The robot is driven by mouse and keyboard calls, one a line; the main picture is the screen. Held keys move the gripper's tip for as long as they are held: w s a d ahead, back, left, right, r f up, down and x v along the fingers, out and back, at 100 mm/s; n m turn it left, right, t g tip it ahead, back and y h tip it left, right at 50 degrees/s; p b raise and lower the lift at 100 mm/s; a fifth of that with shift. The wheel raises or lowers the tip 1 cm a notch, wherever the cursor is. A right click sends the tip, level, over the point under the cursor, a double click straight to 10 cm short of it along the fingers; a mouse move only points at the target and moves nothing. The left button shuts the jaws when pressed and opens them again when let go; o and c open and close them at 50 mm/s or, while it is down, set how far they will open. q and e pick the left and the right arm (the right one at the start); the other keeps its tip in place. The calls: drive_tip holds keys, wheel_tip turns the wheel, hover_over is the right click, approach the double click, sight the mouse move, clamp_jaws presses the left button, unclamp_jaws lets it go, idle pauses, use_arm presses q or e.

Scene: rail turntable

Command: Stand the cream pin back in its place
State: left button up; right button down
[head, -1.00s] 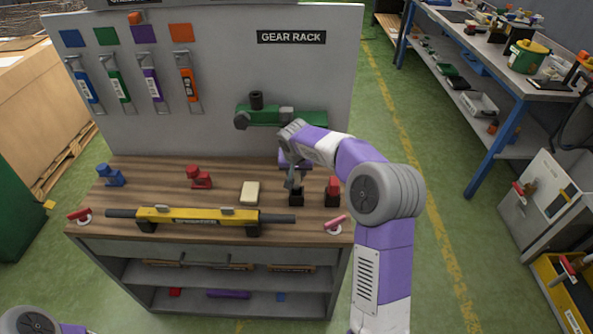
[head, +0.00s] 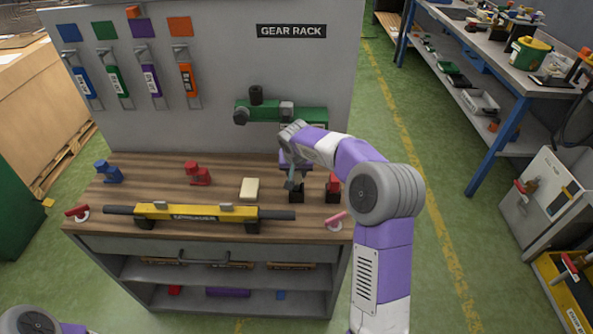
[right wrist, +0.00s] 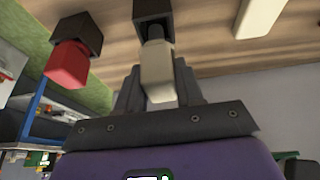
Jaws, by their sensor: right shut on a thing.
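My right gripper (head: 291,184) points down over a small black block (head: 296,197) at the right of the wooden bench. In the right wrist view its two fingers are shut on the cream pin (right wrist: 158,78). The pin's far end is at the opening of the black block (right wrist: 153,10); I cannot tell how deep it sits. In the head view the pin is hidden by the gripper. My left gripper is out of view; only part of that arm shows at the bottom left.
A red pin (head: 333,182) stands in a neighbouring black block close on the right; it also shows in the right wrist view (right wrist: 67,62). A cream block (head: 250,189) lies to the left. A yellow bar tool (head: 180,213) lies in front. The green wall fixture (head: 270,111) is behind.

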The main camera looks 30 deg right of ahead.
sight(297, 179)
drive_tip(key=shift+f+b, duration=1.4)
drive_tip(key=shift+f, duration=0.4)
drive_tip(key=c, duration=0.6)
unclamp_jaws()
drive_tip(key=shift+c, duration=0.2)
drive_tip(key=p+v, duration=0.2)
drive_tip(key=v, duration=0.5)
drive_tip(key=shift+s+a+r, duration=0.1)
drive_tip(key=shift+r, duration=0.2)
